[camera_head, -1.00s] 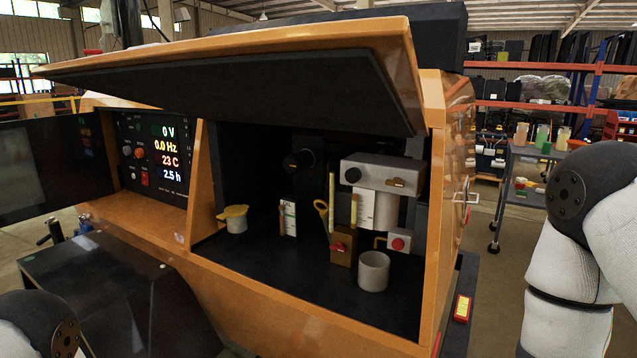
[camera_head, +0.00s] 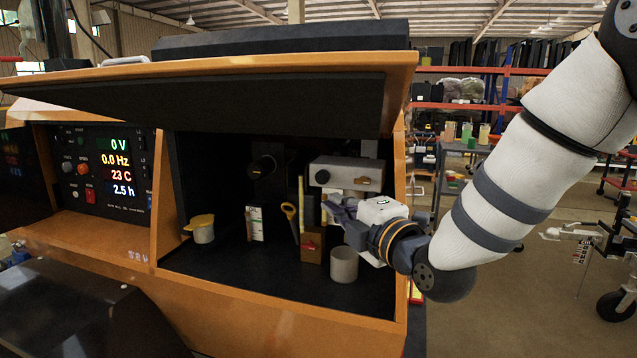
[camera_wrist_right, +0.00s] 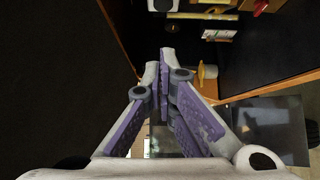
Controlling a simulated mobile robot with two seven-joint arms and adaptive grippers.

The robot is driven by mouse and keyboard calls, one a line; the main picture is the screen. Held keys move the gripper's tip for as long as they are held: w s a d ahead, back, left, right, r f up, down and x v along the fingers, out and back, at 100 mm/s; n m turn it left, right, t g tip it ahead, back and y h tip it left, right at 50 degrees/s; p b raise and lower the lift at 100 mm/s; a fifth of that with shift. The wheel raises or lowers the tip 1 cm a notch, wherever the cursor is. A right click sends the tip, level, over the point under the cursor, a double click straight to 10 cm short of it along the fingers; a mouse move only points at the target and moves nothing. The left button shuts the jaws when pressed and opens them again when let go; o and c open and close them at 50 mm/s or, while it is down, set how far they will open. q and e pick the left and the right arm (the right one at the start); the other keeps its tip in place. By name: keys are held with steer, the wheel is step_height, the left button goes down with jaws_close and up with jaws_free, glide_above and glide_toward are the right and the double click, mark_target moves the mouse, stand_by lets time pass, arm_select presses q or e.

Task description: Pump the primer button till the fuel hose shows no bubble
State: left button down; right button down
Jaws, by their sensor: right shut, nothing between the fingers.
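A grey metal housing (camera_head: 345,170) with a round black button (camera_head: 322,177) on its front is inside the open engine bay. I cannot tell for sure whether this button is the primer. Upright yellow tubes (camera_head: 301,203) stand below and left of it; which is the fuel hose, and any bubble, is too small to tell. My right gripper (camera_head: 333,207) is shut and empty, pointing left into the bay in front of the housing's lower part. Its closed fingers (camera_wrist_right: 166,62) show in the right wrist view, touching nothing visible. My left gripper is out of view.
A grey cup (camera_head: 344,265), a brown block with a red lever (camera_head: 312,248) and a yellow-topped pot (camera_head: 201,229) are on the bay floor. The raised orange hood (camera_head: 230,72) overhangs the bay. A lit display panel (camera_head: 105,168) is at left.

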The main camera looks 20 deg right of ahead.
glide_toward(322, 177)
steer(key=w+a, duration=0.3)
steer(key=a, duration=0.3)
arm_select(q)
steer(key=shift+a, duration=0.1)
arm_select(e)
steer(key=w+d, duration=0.2)
steer(key=w, duration=0.1)
steer(key=shift+w+d, duration=0.15)
steer(key=shift+d, duration=0.1)
